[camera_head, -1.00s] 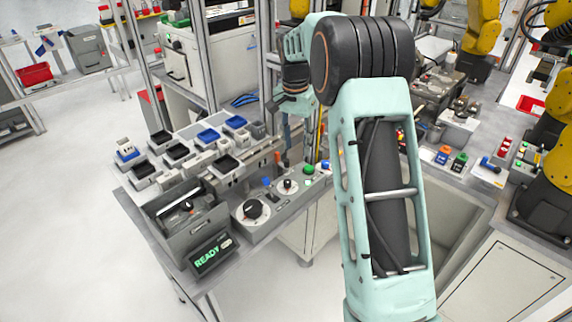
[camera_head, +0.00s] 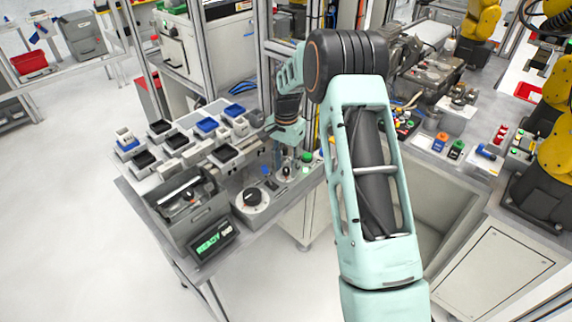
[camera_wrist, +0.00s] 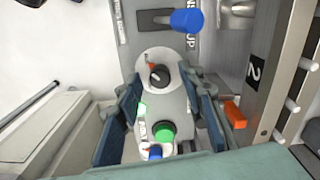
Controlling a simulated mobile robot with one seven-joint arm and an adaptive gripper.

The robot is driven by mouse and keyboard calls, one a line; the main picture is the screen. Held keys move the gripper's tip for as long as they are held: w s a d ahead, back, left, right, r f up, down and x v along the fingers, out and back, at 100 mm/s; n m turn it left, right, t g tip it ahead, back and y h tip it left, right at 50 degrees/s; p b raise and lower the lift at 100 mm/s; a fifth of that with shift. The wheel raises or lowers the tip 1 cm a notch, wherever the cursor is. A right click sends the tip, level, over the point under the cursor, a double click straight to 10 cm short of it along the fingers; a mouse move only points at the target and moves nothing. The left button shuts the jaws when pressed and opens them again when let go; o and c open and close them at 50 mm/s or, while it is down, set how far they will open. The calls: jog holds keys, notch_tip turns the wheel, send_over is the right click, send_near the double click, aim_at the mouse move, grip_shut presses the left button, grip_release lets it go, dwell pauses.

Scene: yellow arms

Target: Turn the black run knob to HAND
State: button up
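A small black knob (camera_wrist: 160,75) on a round white dial (camera_wrist: 148,61) shows in the wrist view, with a red-orange mark at its far edge. The dial's lettering is too small to read. In the head view a small knob on a white dial (camera_head: 284,173) sits on the grey control panel, just below my gripper (camera_head: 288,140). In the wrist view my gripper (camera_wrist: 166,90) is open, its blue-padded fingers apart on either side of the knob's line and holding nothing. Whether they are level with the knob or above it, I cannot tell.
A green button (camera_wrist: 164,131) and a blue-tipped lever (camera_wrist: 186,21) flank the dial. An orange block (camera_wrist: 235,115) is at the right. Small trays (camera_head: 160,127) stand behind left.

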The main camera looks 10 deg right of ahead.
grip_shut()
jog(key=shift+n, duration=0.3)
jog(key=n+b, duration=0.2)
jog(key=n, duration=0.1)
jog(key=shift+n, duration=0.3)
jog(key=n+b, duration=0.1)
jog(key=n, duration=0.3)
jog(key=shift+n, duration=0.3)
jog(key=n+b, duration=0.1)
jog(key=n, duration=0.8)
jog(key=shift+w, duration=0.1)
